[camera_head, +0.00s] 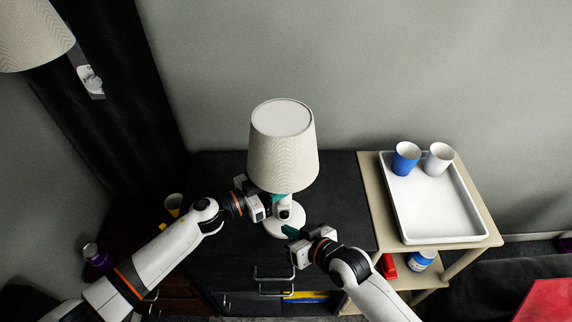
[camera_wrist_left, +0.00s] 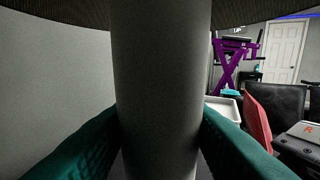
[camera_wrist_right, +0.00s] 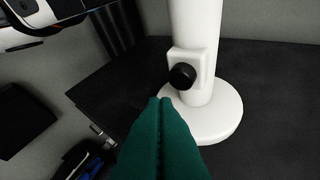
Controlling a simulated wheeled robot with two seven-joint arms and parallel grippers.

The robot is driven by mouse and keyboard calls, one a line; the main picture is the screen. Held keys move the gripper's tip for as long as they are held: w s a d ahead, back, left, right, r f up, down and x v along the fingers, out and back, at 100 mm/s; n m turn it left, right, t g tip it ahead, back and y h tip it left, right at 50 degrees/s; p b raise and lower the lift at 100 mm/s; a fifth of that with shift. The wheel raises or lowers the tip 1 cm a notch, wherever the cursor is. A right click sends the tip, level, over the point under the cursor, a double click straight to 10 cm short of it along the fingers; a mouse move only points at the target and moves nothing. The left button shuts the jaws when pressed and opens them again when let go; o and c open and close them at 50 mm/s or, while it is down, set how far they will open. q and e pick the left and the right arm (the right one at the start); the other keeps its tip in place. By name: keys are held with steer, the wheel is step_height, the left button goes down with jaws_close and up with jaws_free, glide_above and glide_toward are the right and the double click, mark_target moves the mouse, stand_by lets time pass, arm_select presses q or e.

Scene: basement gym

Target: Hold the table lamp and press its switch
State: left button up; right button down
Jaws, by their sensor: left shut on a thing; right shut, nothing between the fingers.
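The table lamp has a cream shade (camera_head: 284,150) and a white round base (camera_head: 286,222) standing on a black cabinet top. My left gripper (camera_head: 272,196) is shut on the lamp's stem, just under the shade. In the left wrist view the stem (camera_wrist_left: 160,90) is upright between the two green fingers. My right gripper (camera_head: 290,231) is shut and empty, in front of the lamp base. In the right wrist view its closed green fingertips (camera_wrist_right: 166,104) are just below a black round switch knob (camera_wrist_right: 182,76) on the white stem; I cannot tell whether they touch it.
The black cabinet top (camera_head: 345,190) is clear around the lamp. To the right, a beige side table holds a white tray (camera_head: 437,236) with a blue cup (camera_head: 405,158) and a white cup (camera_head: 438,159). The wall is close behind.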

steer(key=shift+w+a, duration=0.1)
steer(key=shift+w, duration=0.75)
steer(key=shift+w, duration=0.15)
stand_by(1.3)
steer(key=shift+w, duration=0.3)
stand_by(0.3)
steer(key=shift+s, duration=0.5)
steer(key=s, duration=0.5)
steer(key=shift+s+d, duration=0.2)
steer(key=shift+s, duration=0.2)
